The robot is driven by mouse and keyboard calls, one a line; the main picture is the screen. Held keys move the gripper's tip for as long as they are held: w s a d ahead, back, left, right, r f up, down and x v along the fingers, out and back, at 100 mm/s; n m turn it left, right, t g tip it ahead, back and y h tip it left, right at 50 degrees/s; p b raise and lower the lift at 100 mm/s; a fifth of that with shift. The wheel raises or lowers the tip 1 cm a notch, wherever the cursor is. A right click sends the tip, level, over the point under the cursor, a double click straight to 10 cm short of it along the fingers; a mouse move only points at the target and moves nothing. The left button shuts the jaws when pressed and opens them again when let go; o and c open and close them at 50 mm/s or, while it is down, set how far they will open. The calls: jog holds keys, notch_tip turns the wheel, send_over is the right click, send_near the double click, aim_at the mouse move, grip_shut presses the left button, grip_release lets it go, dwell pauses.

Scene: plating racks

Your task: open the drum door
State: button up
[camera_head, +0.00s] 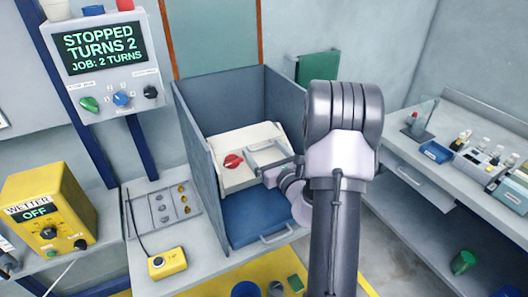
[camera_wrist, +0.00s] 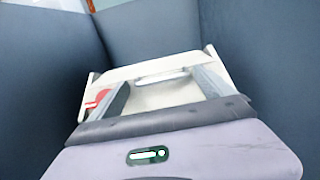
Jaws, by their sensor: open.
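The drum door looks to be the off-white panel (camera_head: 230,181) inside a blue-grey, open-topped enclosure. It carries a red knob (camera_head: 232,161) on its left part. My gripper (camera_head: 257,158) is over the panel's right part, just right of the knob. In the wrist view the two fingers of my gripper (camera_wrist: 163,88) are apart, with the white panel (camera_wrist: 160,98) showing between them. A pale bar-like handle (camera_wrist: 160,79) lies beyond and between the fingertips; I cannot tell whether they touch it. The red knob (camera_wrist: 97,99) is partly hidden by the left finger.
Enclosure walls (camera_head: 203,165) rise close around the panel. A blue tray with a grey handle (camera_head: 277,237) sits below. The control box (camera_head: 97,45) reads STOPPED, TURNS 2. A yellow box (camera_head: 45,205) reads OFF. A bench (camera_head: 415,165) stands at right.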

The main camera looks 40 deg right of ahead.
jog(key=shift+w, duration=0.25)
jog(key=shift+d, duration=0.1)
